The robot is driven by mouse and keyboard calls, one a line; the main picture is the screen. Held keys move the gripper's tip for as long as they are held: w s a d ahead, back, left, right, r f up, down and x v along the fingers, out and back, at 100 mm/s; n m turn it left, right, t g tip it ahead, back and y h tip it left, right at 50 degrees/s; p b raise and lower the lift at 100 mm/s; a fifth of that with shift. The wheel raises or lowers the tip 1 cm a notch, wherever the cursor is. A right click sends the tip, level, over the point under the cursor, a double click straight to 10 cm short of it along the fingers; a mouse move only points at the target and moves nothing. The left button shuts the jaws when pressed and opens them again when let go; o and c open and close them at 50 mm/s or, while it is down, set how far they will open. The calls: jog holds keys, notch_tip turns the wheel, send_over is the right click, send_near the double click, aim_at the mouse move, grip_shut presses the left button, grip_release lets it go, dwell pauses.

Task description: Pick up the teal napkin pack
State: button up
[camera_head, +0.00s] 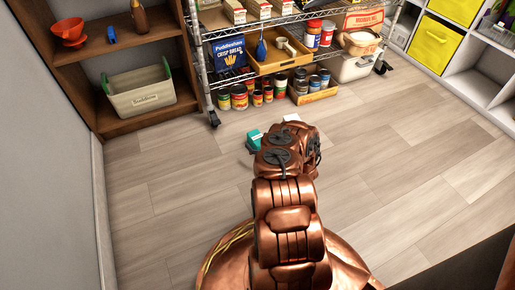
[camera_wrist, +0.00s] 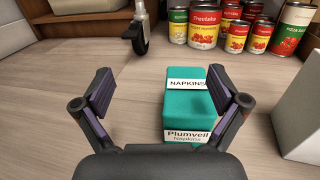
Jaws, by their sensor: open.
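The teal napkin pack (camera_wrist: 190,103) lies on the wood floor in the wrist view, with white labels reading "NAPKINS" and "Plumveil". In the head view its teal edge (camera_head: 254,139) shows just left of my arm's end, which hides part of it. My gripper (camera_wrist: 162,90) is open and empty in the wrist view. The pack is right of centre, ahead of the jaws, and the right finger overlaps its right edge in the picture. I cannot tell whether that finger touches it. In the head view my arm hides the gripper's fingers.
A white box-like object (camera_wrist: 300,115) stands on the floor right of the pack. Several cans (camera_wrist: 204,27) and a rack caster (camera_wrist: 137,38) are behind it. The wire rack (camera_head: 199,60) stands at the back, with a wooden shelf holding a basket (camera_head: 140,94) at left.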

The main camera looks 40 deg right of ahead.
aim_at(257, 137)
jog(key=shift+m+g+h, duration=0.3)
jog(key=shift+m+h, duration=0.1)
jog(key=shift+h, duration=0.3)
jog(key=s+f, duration=0.1)
jog(key=s+d+f, duration=0.1)
jog(key=f, duration=0.1)
jog(key=s+d+f, duration=0.1)
jog(key=shift+s+d+f+b, duration=0.15)
jog(key=shift+s+d+b, duration=0.1)
jog(key=shift+b, duration=0.15)
jog(key=shift+w+d+f, duration=0.1)
jog(key=shift+w+d, duration=0.05)
jog(key=shift+b+x, duration=2.05)
jog(key=shift+x, duration=1.65)
jog(key=c, duration=1.2)
